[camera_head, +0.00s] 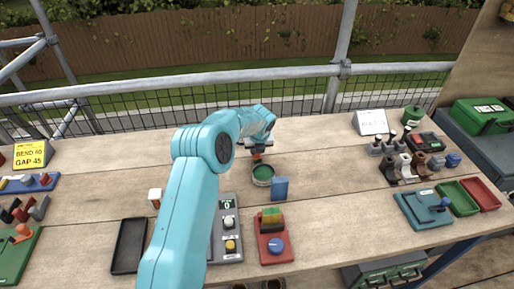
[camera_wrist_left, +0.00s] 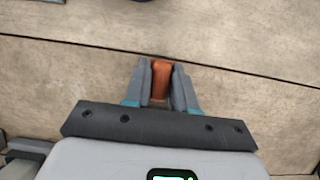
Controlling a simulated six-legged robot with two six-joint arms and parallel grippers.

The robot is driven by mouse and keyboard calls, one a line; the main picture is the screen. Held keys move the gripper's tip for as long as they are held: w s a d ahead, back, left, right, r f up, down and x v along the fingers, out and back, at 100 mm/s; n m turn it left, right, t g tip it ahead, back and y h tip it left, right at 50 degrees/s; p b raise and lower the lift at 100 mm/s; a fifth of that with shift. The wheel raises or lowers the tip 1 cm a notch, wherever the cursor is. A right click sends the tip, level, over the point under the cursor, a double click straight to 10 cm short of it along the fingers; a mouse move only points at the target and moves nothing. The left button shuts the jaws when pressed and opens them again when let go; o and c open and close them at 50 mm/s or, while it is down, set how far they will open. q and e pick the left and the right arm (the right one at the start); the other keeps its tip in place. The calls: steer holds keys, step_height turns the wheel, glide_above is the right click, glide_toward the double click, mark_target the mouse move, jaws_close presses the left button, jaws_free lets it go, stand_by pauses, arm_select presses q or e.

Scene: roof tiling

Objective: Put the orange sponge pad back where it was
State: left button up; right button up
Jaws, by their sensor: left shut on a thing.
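My left gripper (camera_head: 258,150) is shut on a small orange block, which I take to be the orange sponge pad (camera_head: 257,157). The gripper is just behind a round tin with a green top (camera_head: 263,174), seemingly above the table. In the left wrist view, the orange pad (camera_wrist_left: 160,80) sits upright between the two grey fingers (camera_wrist_left: 160,88), with bare wood planks beyond it. The gap between pad and table is hard to judge. My right gripper is not in view.
A blue block (camera_head: 280,188) stands right of the tin. Bare wood lies right of centre (camera_head: 340,190).

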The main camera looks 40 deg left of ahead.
arm_select(q)
steer(key=shift+a, duration=0.1)
steer(key=shift+f, duration=0.1)
steer(key=o, duration=0.9)
steer(key=shift+f, duration=0.1)
steer(key=shift+o, duration=0.2)
steer(key=shift+r, duration=0.45)
steer(key=b+v, duration=0.1)
steer(key=v, duration=1)
steer(key=shift+d+r, duration=0.2)
steer(key=shift+r, duration=0.1)
